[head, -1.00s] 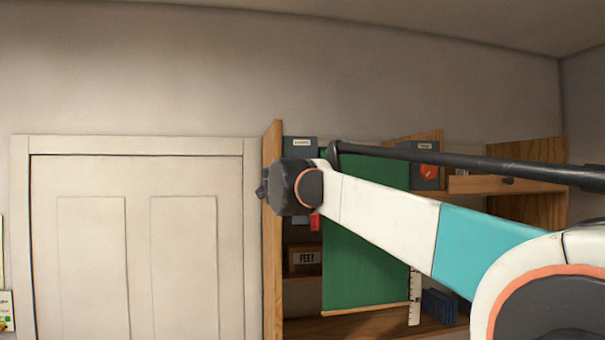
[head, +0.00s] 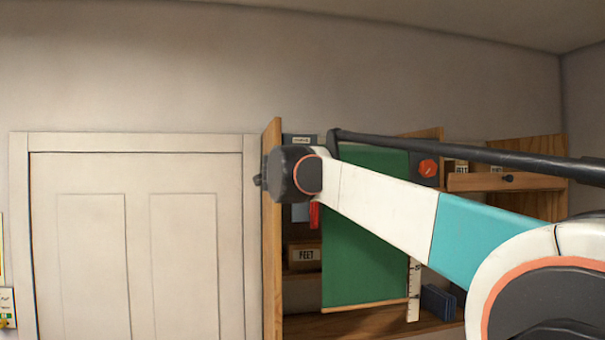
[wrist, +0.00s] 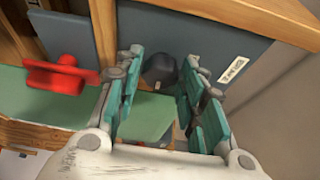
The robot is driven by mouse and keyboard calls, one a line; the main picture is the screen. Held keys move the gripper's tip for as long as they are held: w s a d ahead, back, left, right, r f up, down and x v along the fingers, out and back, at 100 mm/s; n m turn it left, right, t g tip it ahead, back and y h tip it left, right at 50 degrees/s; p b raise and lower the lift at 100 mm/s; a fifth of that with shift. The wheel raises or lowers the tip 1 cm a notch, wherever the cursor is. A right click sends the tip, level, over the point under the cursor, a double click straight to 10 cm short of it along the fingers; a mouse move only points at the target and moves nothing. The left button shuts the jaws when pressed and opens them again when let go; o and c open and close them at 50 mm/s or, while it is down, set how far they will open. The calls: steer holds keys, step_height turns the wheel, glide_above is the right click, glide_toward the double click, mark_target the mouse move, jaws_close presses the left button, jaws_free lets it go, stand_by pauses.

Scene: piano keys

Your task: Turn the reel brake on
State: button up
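In the wrist view my gripper (wrist: 158,90) is open, its teal fingers spread. A dark rounded knob (wrist: 160,70) shows between the fingertips, in front of a blue-grey panel (wrist: 225,45) with a small white label, too small to read surely. I cannot tell whether the fingers touch the knob. A red handle (wrist: 60,75) is on another dark panel to the left. In the head view my arm hides the gripper. A red knob (head: 428,168) sits on a dark box at right, and a red piece (head: 314,215) shows just below my arm.
A green hanging sheet (head: 365,260) fills the middle of the wooden shelf unit, whose left side board (head: 271,240) stands beside a white door (head: 135,240). A ruler (head: 413,290) and blue books (head: 438,302) are lower right. A wooden drawer (head: 490,181) juts out at right.

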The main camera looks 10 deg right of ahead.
steer(key=shift+o, duration=0.9)
steer(key=shift+d, duration=0.1)
steer(key=shift+s, duration=0.1)
steer(key=v, duration=0.7)
steer(key=shift+s, duration=0.25)
